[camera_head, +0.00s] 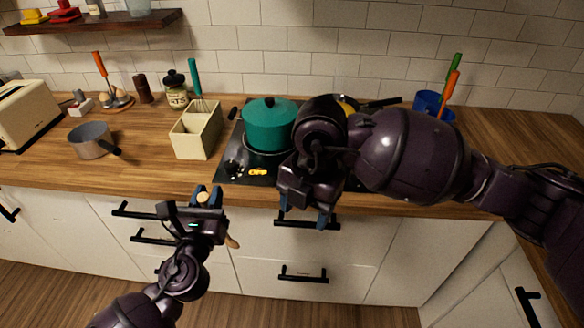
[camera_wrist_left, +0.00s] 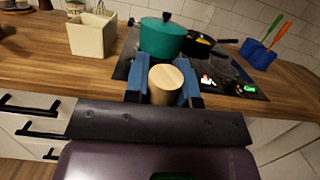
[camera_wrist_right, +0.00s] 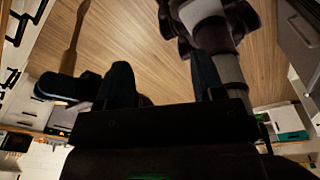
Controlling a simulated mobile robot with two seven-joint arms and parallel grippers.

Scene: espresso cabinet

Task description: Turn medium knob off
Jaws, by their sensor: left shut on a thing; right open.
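The black cooktop (camera_head: 232,178) is set in the wooden counter, with a dark knob (camera_head: 232,166) and a lit orange label (camera_head: 257,171) at its front left. White-red (camera_wrist_left: 208,80) and green (camera_wrist_left: 250,88) lit marks show in the left wrist view. I cannot tell which knob is the medium one; my right arm hides part of the cooktop. My right gripper (camera_head: 304,212) is open and empty, pointing down at the cooktop's front edge. My left gripper (camera_head: 208,194) is shut on a pale wooden rod (camera_wrist_left: 166,84) in front of the counter, left of the cooktop.
A teal pot (camera_head: 268,124) stands on the cooktop, with a dark pan (camera_head: 380,103) behind my right arm. A cream utensil box (camera_head: 196,132) is to the left. A grey saucepan (camera_head: 90,140) stands further left. Black drawer handles (camera_head: 304,275) stick out below the counter.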

